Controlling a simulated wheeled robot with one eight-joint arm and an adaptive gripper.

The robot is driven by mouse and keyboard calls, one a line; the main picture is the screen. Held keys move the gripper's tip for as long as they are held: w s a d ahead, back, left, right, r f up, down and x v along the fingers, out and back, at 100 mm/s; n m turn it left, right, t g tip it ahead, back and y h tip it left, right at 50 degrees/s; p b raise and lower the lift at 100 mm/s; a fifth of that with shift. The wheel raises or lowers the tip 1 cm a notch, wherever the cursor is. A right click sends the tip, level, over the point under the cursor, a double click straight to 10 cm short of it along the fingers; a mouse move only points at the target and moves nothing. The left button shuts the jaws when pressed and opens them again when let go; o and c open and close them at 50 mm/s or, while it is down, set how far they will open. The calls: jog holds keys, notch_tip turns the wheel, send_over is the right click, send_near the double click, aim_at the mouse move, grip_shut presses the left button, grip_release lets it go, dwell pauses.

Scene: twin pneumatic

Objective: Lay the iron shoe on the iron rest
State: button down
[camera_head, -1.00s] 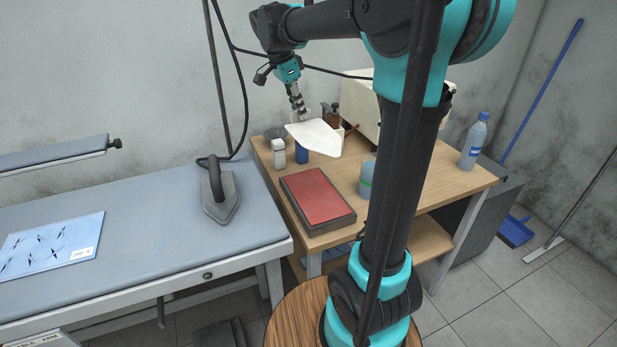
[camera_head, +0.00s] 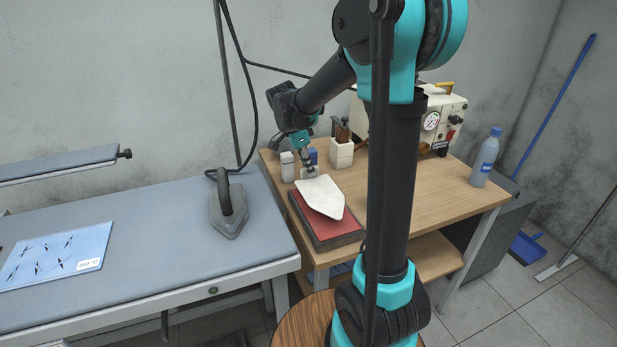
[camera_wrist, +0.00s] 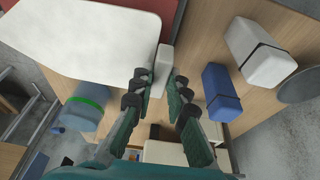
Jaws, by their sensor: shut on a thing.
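The iron shoe, a white iron-shaped plate (camera_head: 322,196), is over the iron rest, a red pad in a dark tray (camera_head: 336,231) on the wooden table. Its pointed end faces the front right; it covers much of the red. I cannot tell whether it touches the pad or hovers just above. My gripper (camera_head: 308,168) is at the shoe's back end. In the wrist view my gripper (camera_wrist: 160,84) has its fingers on either side of a narrow white tab at the end of the shoe (camera_wrist: 90,38), shut on it.
A grey iron (camera_head: 229,208) stands on the ironing board (camera_head: 150,240) to the left. A water bottle (camera_head: 485,158) is at the table's right end.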

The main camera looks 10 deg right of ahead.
aim_at(308, 177)
jog(key=shift+f, duration=1.9)
jog(key=shift+f, duration=0.1)
jog(key=c, duration=1.5)
grip_release()
jog(key=v, duration=1.2)
